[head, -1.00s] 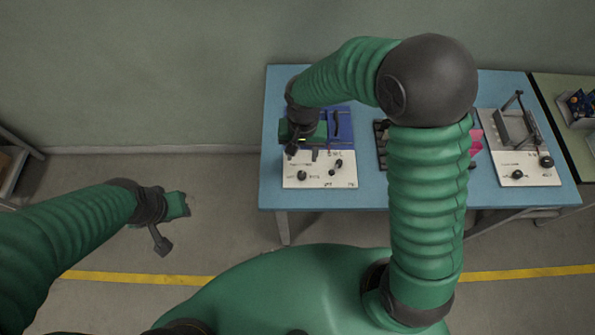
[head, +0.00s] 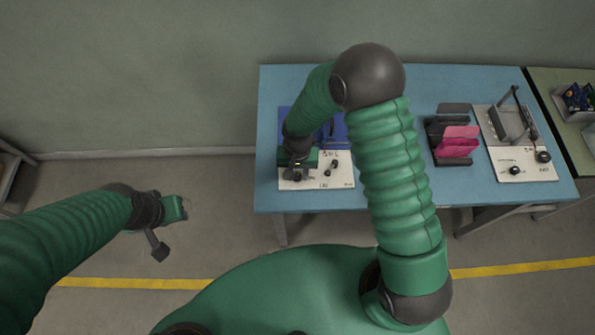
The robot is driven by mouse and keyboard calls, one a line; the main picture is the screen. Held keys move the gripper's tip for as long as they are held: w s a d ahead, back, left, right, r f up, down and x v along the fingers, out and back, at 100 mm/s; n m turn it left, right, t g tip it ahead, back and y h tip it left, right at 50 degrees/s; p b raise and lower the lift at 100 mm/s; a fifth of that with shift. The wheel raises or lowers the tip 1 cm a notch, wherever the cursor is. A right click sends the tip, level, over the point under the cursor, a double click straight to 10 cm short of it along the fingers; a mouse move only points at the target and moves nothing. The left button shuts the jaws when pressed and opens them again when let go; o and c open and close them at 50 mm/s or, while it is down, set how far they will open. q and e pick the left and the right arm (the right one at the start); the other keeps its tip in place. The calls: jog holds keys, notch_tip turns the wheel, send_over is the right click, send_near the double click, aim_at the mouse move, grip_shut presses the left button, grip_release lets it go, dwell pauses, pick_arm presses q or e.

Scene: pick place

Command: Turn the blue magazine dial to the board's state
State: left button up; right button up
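A blue magazine (head: 340,133) stands at the left of the table, partly hidden by my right arm. A white panel (head: 340,178) with small dark knobs (head: 331,168) and printed marks lies along its front; the marks are too small to read. My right gripper (head: 297,174) points down over the left part of this panel, at the place of its left dial. It hides that dial, so contact and finger opening cannot be told. My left gripper (head: 160,250) hangs away from the table, over the floor at left, with nothing visible in it; its opening is unclear.
The blue table (head: 400,192) also holds a dark rack (head: 452,157) with pink pieces (head: 458,141) and a second white panel (head: 525,171) with knobs and a grey fixture (head: 510,123). A green table (head: 585,155) with a bin adjoins at right. The table's front strip is clear.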

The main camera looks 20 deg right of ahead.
grip_shut()
jog(key=shift+a+n, duration=0.1)
jog(key=shift+n, duration=0.2)
jog(key=n+p, duration=0.2)
jog(key=n, duration=0.3)
jog(key=shift+r, duration=0.1)
jog(key=n+p, duration=0.1)
jog(key=n, duration=0.4)
jog(key=shift+n+p, duration=0.35)
jog(key=shift+n, duration=0.05)
jog(key=n+p, duration=0.2)
jog(key=n, duration=0.4)
jog(key=n+p, duration=0.2)
jog(key=n, duration=0.4)
jog(key=shift+n, duration=0.4)
jog(key=shift+w, duration=0.1)
